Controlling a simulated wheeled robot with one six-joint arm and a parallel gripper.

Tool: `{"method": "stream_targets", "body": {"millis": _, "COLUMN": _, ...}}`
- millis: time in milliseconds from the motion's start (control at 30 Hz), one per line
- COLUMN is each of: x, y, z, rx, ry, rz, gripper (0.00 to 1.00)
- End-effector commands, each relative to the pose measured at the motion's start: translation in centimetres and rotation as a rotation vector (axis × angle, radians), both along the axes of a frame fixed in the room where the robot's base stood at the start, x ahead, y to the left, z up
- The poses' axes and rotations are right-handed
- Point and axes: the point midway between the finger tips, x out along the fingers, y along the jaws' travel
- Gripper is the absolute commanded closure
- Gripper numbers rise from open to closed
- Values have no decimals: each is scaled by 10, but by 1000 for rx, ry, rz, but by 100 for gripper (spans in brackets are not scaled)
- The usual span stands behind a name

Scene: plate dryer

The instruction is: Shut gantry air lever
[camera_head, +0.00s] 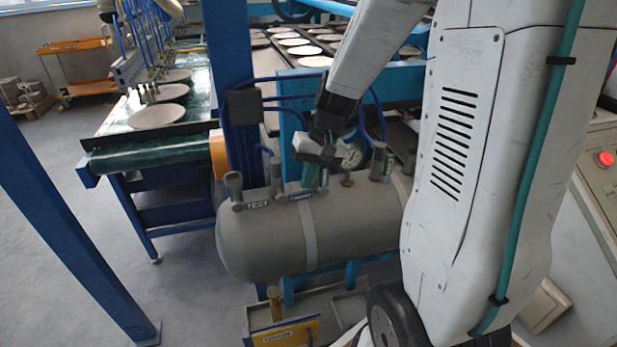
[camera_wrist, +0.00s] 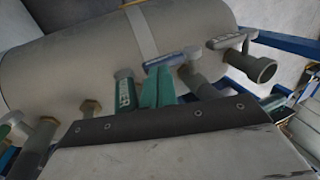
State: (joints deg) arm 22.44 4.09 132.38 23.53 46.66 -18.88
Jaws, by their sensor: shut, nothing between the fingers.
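A grey horizontal air tank (camera_head: 265,245) carries a row of valves along its top. A blue lever (camera_head: 301,196) lies lengthwise along the tank; its lettering is too small to read. In the wrist view the blue lever (camera_wrist: 172,58) lies right at my fingertips. My gripper (camera_head: 311,182) is shut and empty, with its green fingers pointing down at this lever; they also show in the wrist view (camera_wrist: 160,75). I cannot tell whether they touch it. Its valve body is partly hidden by the fingers.
A grey lever marked TEST (camera_head: 256,204) is beside the blue one. A green lettered lever (camera_wrist: 124,90) stands on the other side, close to my fingers. Blue frame posts and a plate conveyor (camera_head: 150,155) surround the tank.

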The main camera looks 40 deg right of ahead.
Motion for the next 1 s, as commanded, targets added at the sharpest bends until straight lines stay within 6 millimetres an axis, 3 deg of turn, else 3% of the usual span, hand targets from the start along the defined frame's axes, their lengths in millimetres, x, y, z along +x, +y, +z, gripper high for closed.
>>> {"method": "stream_targets", "body": {"millis": 167, "x": 0, "y": -1, "z": 4, "rx": 0, "ry": -1, "rz": 0, "gripper": 100}}
{"method": "stream_targets", "body": {"millis": 600, "x": -7, "y": -20, "z": 67, "rx": -1, "ry": -3, "rz": -1, "gripper": 100}}
{"method": "stream_targets", "body": {"millis": 1000, "x": -8, "y": -21, "z": 75, "rx": 0, "ry": 0, "rz": 0, "gripper": 100}}
